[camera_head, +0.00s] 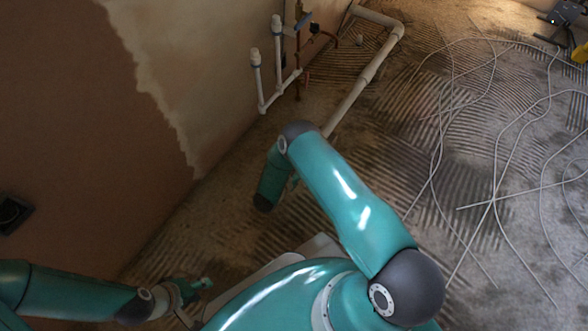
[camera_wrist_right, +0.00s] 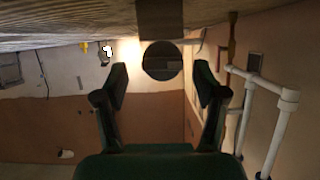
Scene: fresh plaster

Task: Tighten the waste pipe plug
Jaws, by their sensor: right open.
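The pale waste pipe (camera_head: 362,80) runs along the floor from the back corner and passes out of sight behind my right arm in the head view. Its near end and plug are hidden there. In the right wrist view, a dark round disc (camera_wrist_right: 162,60), possibly the plug, shows between the fingertips of my right gripper (camera_wrist_right: 162,82). That gripper is open, with a finger on each side of the disc; I cannot tell whether they touch it. My left gripper (camera_head: 194,288) is low at the left in the head view, away from the pipe; its opening is unclear.
White supply pipes (camera_head: 258,80) stand by the wall, also close at the right in the right wrist view (camera_wrist_right: 283,115). Loose grey cables (camera_head: 495,170) lie across the floor at right. A dark wall box (camera_head: 12,213) is at far left.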

